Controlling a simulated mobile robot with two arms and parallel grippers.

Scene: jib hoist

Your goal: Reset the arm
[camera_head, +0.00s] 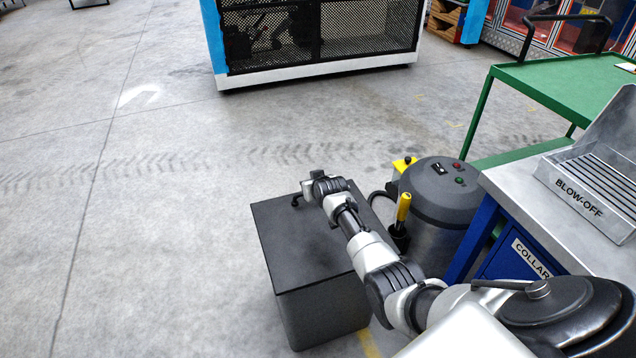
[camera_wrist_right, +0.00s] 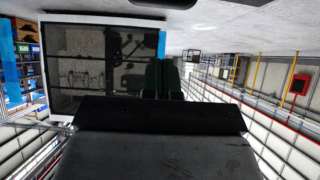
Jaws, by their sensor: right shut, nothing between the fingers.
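My right arm (camera_head: 362,245) comes in from the lower right of the head view. It is bent and reaches out above a dark grey box (camera_head: 305,250) with a flat top. Its wrist (camera_head: 326,187) is near the far edge of that top; I cannot tell whether it touches. The fingers of my right gripper are hard to make out in the head view. In the right wrist view the right gripper (camera_wrist_right: 161,80) shows as two dark fingers close together, shut and empty. That view is upside down. My left gripper is in neither view.
A grey drum (camera_head: 440,190) with switches and a yellow-handled tool (camera_head: 402,208) stand right of the box. A workbench with a BLOW-OFF tray (camera_head: 590,190) and a green cart (camera_head: 570,85) are further right. A mesh enclosure (camera_head: 320,40) stands behind. The floor at left is clear.

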